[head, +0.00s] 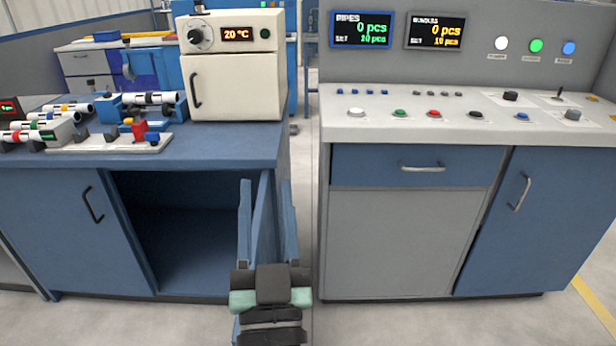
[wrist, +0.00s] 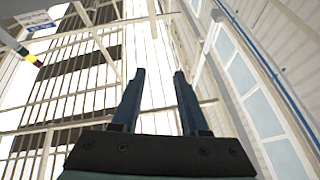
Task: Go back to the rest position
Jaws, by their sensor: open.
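My gripper (head: 268,190) is in the lower middle of the head view, in front of the gap between the two cabinets. Its two long blue fingers point up and stand apart with nothing between them. In the wrist view my gripper (wrist: 156,75) is also open and empty, with only the building's ceiling and windows behind it.
A blue bench (head: 215,145) on the left carries a white oven (head: 233,85) reading 20 °C and several pipes (head: 70,108). Its cupboard is open on the right half. A grey console (head: 450,115) with buttons and two displays stands on the right. The floor in front is clear.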

